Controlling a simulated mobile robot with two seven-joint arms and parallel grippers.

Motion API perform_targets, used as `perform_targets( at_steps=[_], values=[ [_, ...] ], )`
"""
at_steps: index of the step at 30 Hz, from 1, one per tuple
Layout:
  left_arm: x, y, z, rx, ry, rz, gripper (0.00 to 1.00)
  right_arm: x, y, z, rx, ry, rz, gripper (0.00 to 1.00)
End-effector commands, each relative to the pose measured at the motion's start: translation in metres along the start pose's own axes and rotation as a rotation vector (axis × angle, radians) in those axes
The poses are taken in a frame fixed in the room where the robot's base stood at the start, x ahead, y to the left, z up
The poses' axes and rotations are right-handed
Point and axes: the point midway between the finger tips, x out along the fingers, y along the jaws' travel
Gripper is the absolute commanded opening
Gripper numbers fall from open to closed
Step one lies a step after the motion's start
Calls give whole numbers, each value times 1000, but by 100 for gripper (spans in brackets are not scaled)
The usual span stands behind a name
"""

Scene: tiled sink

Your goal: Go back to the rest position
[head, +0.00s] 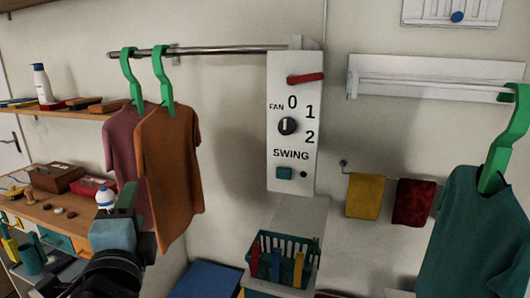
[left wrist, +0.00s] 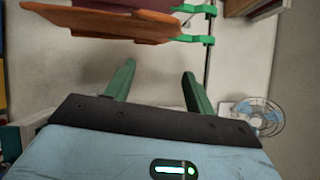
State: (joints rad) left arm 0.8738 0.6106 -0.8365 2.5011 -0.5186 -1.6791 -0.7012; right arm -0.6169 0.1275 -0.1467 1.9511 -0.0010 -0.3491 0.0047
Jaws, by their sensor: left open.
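My left gripper (head: 127,192) is at the lower left of the head view, in front of the shelves and just left of the orange shirt's lower part. In the left wrist view its two green fingers (left wrist: 158,72) stand wide apart with only bare wall between them; it is open and empty. My right gripper is in neither view. The orange shirt (head: 168,170) and the maroon shirt (head: 122,133) hang on green hangers from the metal rod (head: 210,49). The orange shirt also shows across the top of the left wrist view (left wrist: 110,25).
A fan control panel (head: 290,150) is on the wall, with a basket (head: 262,286) of coloured items below. A teal shirt (head: 475,240) hangs at the right. Cluttered wooden shelves (head: 75,210) stand at the left. A blue fan (left wrist: 260,115) shows in the left wrist view.

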Motion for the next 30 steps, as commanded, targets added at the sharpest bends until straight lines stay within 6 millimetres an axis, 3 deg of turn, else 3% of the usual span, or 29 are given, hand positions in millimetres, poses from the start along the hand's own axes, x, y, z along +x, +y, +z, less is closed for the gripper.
perform_targets(
  at_steps=[11, 17, 23, 30],
  values=[
    [14, 107, -15, -111, 104, 216, 54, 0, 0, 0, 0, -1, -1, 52],
    [3, 201, -14, -233, 155, 398, 54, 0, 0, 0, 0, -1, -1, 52],
    [-32, 302, 1, -398, 167, 597, 54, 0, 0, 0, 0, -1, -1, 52],
    [-105, 409, 39, -620, 111, 814, 54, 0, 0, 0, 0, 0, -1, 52]
  ],
)
